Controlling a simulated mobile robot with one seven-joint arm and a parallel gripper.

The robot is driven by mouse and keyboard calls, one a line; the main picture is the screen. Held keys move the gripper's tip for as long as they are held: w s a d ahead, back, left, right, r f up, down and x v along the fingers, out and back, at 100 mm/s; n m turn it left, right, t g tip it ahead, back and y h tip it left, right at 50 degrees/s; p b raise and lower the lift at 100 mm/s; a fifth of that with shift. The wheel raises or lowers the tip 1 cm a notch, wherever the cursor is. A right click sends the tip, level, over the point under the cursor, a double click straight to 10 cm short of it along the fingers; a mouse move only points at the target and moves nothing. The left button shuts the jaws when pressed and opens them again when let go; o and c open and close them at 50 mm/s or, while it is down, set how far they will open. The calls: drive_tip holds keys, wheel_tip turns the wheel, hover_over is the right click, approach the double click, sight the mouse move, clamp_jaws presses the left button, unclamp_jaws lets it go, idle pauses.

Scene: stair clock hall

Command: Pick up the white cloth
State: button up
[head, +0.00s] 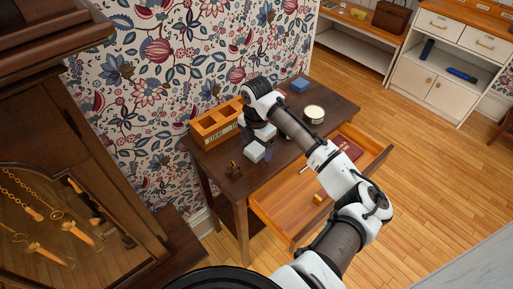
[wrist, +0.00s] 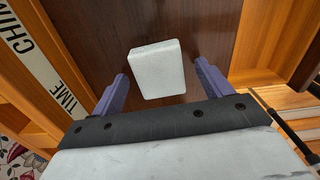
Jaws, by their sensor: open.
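The white cloth (wrist: 158,68) looks like a folded, pale rectangular pad lying on the dark table top (wrist: 215,25). In the wrist view it sits between the two blue-purple fingers of my gripper (wrist: 161,74), with a gap on each side. The fingers are apart and touch nothing that I can see. In the head view my gripper (head: 256,148) points down over the left part of the table, beside the wooden box. A white shape shows there at the fingers, but I cannot tell whether it is the cloth or part of my gripper.
A divided wooden box (head: 214,124) with labels stands close on the left. A blue block (head: 300,85), a round tin (head: 314,113) and a small brown object (head: 234,170) are on the table. The open drawer (head: 280,205) juts out in front, holding a red book (head: 346,147).

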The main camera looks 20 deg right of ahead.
sight(257, 147)
drive_tip(key=c, duration=1.1)
drive_tip(key=shift+o, duration=0.2)
wheel_tip(257, 147, up, 20)
drive_tip(key=b, duration=0.2)
